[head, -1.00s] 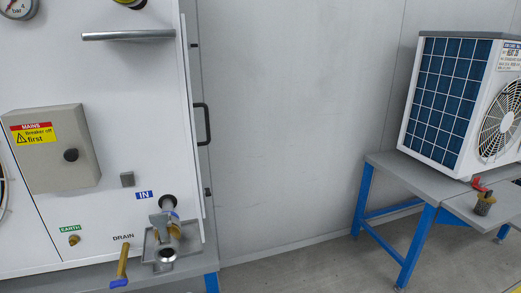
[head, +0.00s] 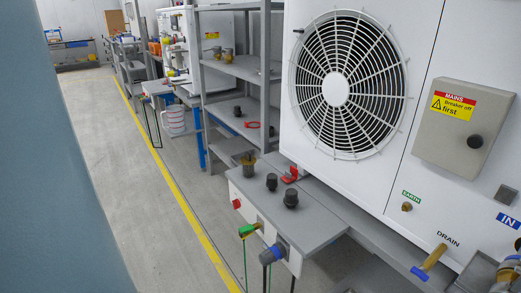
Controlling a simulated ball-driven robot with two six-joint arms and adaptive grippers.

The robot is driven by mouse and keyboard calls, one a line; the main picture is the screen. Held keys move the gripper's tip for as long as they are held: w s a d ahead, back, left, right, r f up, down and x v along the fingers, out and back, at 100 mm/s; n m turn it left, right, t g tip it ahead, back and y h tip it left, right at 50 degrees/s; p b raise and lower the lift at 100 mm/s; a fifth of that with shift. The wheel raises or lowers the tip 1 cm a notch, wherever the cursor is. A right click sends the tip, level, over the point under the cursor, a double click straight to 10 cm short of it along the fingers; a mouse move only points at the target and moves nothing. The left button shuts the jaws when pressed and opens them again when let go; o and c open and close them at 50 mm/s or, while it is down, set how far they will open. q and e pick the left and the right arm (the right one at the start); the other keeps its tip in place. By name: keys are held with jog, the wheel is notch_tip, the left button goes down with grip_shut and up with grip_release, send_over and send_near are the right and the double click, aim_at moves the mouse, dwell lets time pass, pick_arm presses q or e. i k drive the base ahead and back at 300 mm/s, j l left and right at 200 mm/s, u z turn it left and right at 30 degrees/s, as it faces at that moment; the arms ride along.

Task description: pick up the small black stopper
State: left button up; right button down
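Two black stopper-like pieces stand on the grey side bench (head: 318,226) in front of the large white unit. The smaller black stopper (head: 271,182) is farther back and to the left. The larger black stopper (head: 291,198) stands nearer and to its right. Both look upright and apart from each other. Another small dark piece (head: 237,111) sits on the grey shelf behind. Neither of my grippers is in view.
A red part (head: 292,174) and a brass-brown fitting (head: 248,162) are near the stoppers. A blue-ended valve (head: 272,254) and a green-handled valve (head: 249,230) project from the bench front. The white fan unit (head: 432,55) rises behind. Open floor (head: 130,185) lies left.

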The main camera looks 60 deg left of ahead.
aim_at(271, 183)
jog(key=u, duration=1.75)
